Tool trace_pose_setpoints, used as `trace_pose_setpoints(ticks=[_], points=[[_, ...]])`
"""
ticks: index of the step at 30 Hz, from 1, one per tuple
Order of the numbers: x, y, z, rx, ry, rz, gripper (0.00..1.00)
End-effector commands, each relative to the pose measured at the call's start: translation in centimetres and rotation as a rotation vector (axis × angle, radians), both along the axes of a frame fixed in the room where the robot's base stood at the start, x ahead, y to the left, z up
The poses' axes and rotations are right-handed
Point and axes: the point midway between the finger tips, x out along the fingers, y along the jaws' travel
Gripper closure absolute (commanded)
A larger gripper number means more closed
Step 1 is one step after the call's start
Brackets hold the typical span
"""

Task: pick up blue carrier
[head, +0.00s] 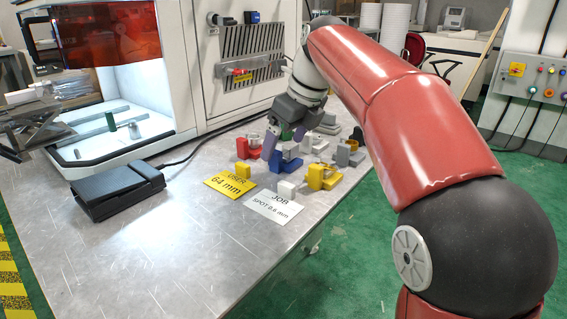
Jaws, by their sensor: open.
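The blue carrier (284,164) stands on the metal table among several coloured carriers. A small block shows at its front. My gripper (284,146) points down right over the blue carrier, with its dark fingers spread apart. One purple-grey fingertip reaches down at the carrier's left side. The far finger and the top of the carrier are partly hidden by the gripper, and I cannot tell whether the fingers touch the carrier.
A red carrier (246,149) stands close on the left, a yellow one (322,178) at the front right and a grey one (349,155) on the right. Yellow (233,184) and white (274,206) cards lie in front. A black pedal (117,187) sits left; the table's front is clear.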

Motion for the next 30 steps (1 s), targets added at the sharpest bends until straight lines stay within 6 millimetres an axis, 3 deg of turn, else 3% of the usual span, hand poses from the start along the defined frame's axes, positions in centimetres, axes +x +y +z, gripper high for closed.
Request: trace_pose_setpoints(ticks=[1,6,15,27,30], points=[[0.2,-0.1,-1.2,-0.001,0.004,0.000,0.15],[0.7,0.4,-3.1,0.000,0.001,0.001,0.15],[0.8,0.5,-3.3,-0.001,-0.001,0.001,0.15],[0.8,0.5,-3.3,-0.001,-0.001,0.001,0.66],[0.8,0.5,-3.3,0.000,-0.002,0.001,0.66]])
